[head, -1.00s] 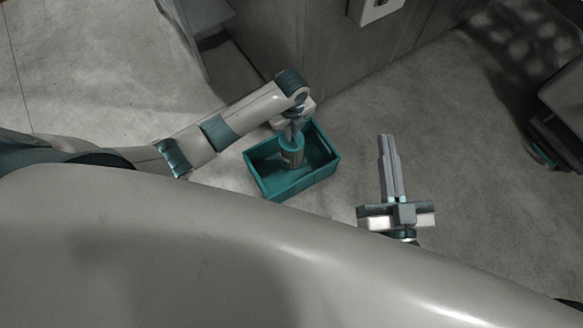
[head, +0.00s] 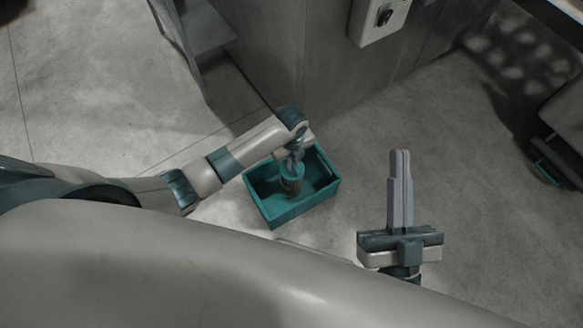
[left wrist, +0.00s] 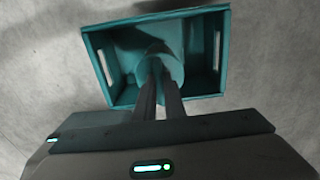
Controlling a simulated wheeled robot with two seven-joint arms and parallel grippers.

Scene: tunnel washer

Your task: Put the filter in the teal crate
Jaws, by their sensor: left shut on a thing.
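The filter (head: 292,184) is a small upright cylinder with a teal top and a greyish body. My left gripper (head: 294,166) is shut on its top, over the inside of the teal crate (head: 277,216). In the left wrist view, the filter's round teal end (left wrist: 171,62) lies between and beyond the fingers (left wrist: 158,75), within the outline of the crate (left wrist: 97,62). Whether the filter touches the crate floor I cannot tell. My right gripper (head: 400,165) is off to the right of the crate, its fingers together and empty.
The crate stands on the grey floor close to a grey panelled wall (head: 320,60) with a white switch box (head: 380,18). A dark object with a teal edge (head: 552,160) is at the far right. The floor right of the crate is open.

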